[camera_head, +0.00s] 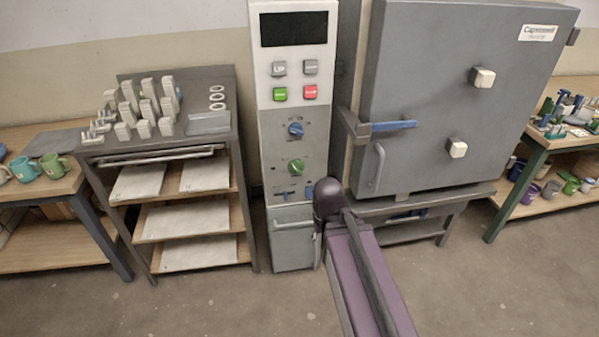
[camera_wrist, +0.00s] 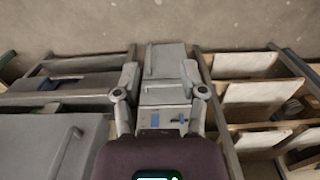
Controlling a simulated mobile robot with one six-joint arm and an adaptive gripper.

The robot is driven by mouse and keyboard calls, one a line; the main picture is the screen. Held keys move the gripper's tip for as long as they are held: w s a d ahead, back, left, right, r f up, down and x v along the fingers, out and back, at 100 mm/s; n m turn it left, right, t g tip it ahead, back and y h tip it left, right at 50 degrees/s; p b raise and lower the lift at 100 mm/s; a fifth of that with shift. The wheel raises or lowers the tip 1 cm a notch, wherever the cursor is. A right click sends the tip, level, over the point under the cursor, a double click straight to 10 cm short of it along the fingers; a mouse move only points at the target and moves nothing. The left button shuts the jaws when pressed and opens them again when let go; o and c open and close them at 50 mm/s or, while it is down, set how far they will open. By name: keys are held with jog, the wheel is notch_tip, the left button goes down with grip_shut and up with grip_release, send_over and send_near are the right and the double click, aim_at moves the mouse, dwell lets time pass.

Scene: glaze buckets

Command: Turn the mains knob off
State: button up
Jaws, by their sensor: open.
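The grey and white control cabinet (camera_head: 288,229) stands in the middle of the head view. On its panel are a blue knob (camera_head: 295,130), a green knob (camera_head: 296,167) below it, and small blue controls (camera_head: 308,192) near the bottom. I cannot read which one is marked mains. In the wrist view the lower cabinet appears upside down, with a blue lever-like control (camera_wrist: 180,119) and a small blue part (camera_wrist: 155,120). My gripper (camera_wrist: 160,76) is open and empty, its fingers spread on either side of the cabinet's lower front. In the head view my arm hides it.
A large grey kiln (camera_head: 440,90) with a blue handle stands right of the cabinet. A cart (camera_head: 240,200) with pale shelf boards stands left. Worktables with mugs (camera_head: 25,168) and buckets (camera_head: 550,192) are at the sides. The floor in front is clear.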

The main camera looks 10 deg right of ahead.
jog(key=shift+d, duration=0.15)
jog(key=w+d+f+t+h+b, duration=0.1)
jog(key=w+d+f+t+b, duration=0.1)
jog(key=w+f+t+b, duration=0.3)
jog(key=w+d+f+t+h+b, duration=0.1)
jog(key=w+d+t+b, duration=0.2)
jog(key=w+b, duration=0.45)
jog(key=w+d+f+t+h+b, duration=0.1)
jog(key=w+d+f+t+b, duration=0.15)
jog(key=w+b, duration=0.35)
jog(key=w+a+n+t+y+b, duration=0.5)
jog(key=n+t+y+b, duration=0.3)
jog(key=b, duration=0.7)
jog(key=a+n+t, duration=0.1)
jog(key=t, duration=0.1)
jog(key=shift+w+a+f+t, duration=0.15)
jog(key=shift+w+f+t, duration=0.1)
jog(key=shift+w+t, duration=0.1)
jog(key=shift+w, duration=0.1)
